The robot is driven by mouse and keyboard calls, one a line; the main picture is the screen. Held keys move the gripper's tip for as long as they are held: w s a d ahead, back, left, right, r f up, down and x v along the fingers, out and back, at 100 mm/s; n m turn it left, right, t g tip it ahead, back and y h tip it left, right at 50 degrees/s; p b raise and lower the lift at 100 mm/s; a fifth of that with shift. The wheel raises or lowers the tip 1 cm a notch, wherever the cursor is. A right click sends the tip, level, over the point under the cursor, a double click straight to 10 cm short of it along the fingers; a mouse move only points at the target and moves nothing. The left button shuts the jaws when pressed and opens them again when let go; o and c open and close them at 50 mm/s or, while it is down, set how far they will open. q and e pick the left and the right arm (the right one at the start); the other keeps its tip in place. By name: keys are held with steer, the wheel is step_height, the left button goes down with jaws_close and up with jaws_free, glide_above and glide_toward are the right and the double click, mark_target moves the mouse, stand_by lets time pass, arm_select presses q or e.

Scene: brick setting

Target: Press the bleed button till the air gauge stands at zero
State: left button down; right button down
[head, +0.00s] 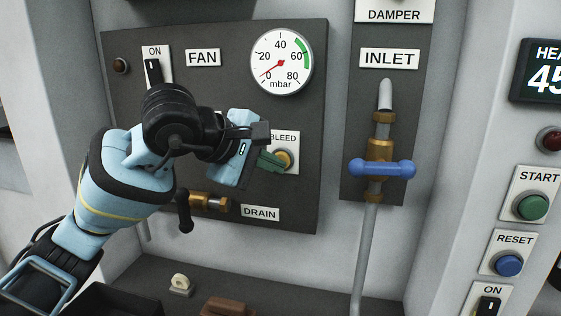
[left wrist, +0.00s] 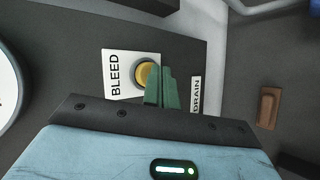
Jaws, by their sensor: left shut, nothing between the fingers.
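The round air gauge (head: 281,62) is marked 0 to 80 mbar, and its red needle points down-left at or very near 0. The yellow bleed button (head: 284,158) sits on a white BLEED plate on the dark panel. My left gripper (head: 272,161) is shut and empty, its green fingers just at the button's left side in the head view. In the left wrist view, the fingers (left wrist: 163,88) cover part of the button (left wrist: 144,73). I cannot tell whether the tips touch it. My right gripper is not in view.
A FAN switch (head: 153,70) sits above my arm. A brass DRAIN valve (head: 208,202) with a dark handle lies below it. The blue-handled INLET valve (head: 382,169) stands to the right. A ledge below holds a brown block (head: 229,307) and a small pale part (head: 180,284).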

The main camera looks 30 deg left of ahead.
arm_select(q)
steer(key=shift+s+d, duration=0.15)
steer(key=shift+s, duration=0.4)
steer(key=shift+s+d+p, duration=0.1)
steer(key=shift+s+d, duration=0.1)
steer(key=shift+s, duration=0.6)
steer(key=shift+s+d+p, duration=0.15)
steer(key=shift+s+d, duration=0.05)
steer(key=shift+s, duration=0.6)
steer(key=shift+s+d+p, duration=0.1)
steer(key=shift+s+d, duration=0.1)
steer(key=shift+s, duration=0.6)
